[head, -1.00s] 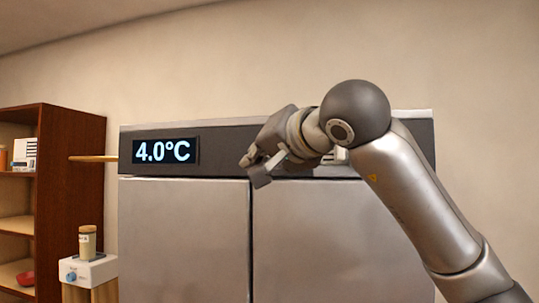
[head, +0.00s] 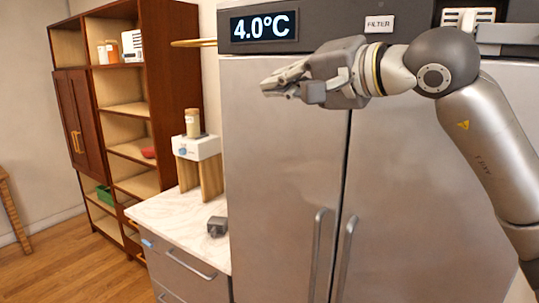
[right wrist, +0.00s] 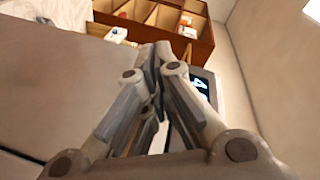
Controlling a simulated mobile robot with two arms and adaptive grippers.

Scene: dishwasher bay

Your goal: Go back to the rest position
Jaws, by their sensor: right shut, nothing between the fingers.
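My right gripper (head: 283,86) is raised in front of the upper part of a steel double-door fridge (head: 285,160), pointing left. Its fingers are shut with nothing between them. In the right wrist view the fingertips (right wrist: 157,62) meet, with the bookcase beyond them. The gripper looks clear of the fridge doors, though the exact gap cannot be told. My left gripper is in neither view.
A fridge display (head: 264,27) reads 4.0°C. To the left are a marble-topped counter (head: 165,215) with a dark grey object (head: 217,226), a white device (head: 196,148) bearing a jar (head: 192,124), and a brown bookcase (head: 178,70). Wooden floor (head: 60,265) is open at lower left.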

